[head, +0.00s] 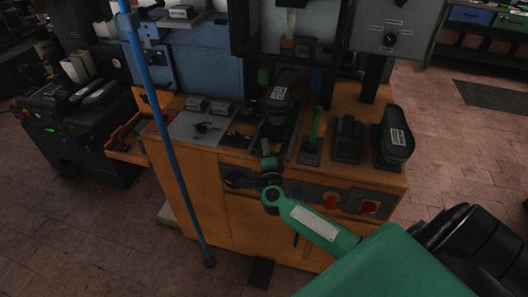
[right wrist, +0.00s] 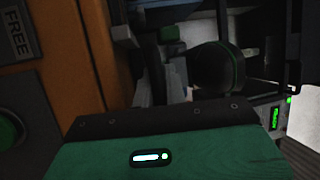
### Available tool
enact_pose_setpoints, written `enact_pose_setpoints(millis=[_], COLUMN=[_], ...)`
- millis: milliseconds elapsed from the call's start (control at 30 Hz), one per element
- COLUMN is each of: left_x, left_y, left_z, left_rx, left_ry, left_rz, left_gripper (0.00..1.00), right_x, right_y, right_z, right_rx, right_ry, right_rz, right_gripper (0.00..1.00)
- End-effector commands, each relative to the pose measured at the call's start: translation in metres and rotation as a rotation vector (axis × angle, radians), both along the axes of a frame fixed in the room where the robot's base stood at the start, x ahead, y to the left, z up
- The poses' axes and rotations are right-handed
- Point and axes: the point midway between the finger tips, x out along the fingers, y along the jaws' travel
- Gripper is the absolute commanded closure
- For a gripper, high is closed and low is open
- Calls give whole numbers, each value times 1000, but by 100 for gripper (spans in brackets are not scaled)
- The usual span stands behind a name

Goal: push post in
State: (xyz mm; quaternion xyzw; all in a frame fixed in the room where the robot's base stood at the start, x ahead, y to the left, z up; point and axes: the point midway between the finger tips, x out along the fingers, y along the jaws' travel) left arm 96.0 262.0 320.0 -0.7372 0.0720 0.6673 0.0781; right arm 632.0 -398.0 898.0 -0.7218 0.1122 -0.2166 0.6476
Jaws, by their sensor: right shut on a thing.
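My right gripper (head: 268,166) is in front of the orange cabinet (head: 232,215), by the top of its front face and below the worktop edge. It is small and dark in the head view. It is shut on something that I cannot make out. The right wrist view shows my green wrist cover along the bottom and a dark round part (right wrist: 215,68) ahead. I cannot tell for sure which thing is the post. A bright green upright lever (head: 316,122) stands on the worktop, apart from the gripper. My left gripper is not in view.
A long blue pole (head: 165,125) slants across the left. A red knob (head: 330,200) and a red-and-yellow button (head: 370,207) are on the cabinet front. A dark machine (head: 70,120) stands at the left. Pedals (head: 261,272) lie at the base.

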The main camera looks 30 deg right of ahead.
Motion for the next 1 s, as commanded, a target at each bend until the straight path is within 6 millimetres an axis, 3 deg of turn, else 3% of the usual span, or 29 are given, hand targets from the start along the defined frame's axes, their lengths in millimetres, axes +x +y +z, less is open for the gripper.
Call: enact_pose_setpoints(millis=[100,133,200,233,633,1000], left_x=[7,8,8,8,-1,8], left_y=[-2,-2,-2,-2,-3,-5], left_z=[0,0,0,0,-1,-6], left_rx=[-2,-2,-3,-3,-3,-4], left_ry=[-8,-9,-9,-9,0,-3], left_rz=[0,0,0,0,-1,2], left_gripper=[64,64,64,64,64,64], right_x=[-1,-1,-1,-1,-9,-72], right_y=[0,0,0,1,5,37], right_z=[-2,-2,-2,-1,-4,-18], right_rx=[2,2,2,2,3,5], right_ry=[2,2,2,2,2,4], right_rz=[0,0,0,0,0,1], right_gripper=[100,82,68,66,66,66])
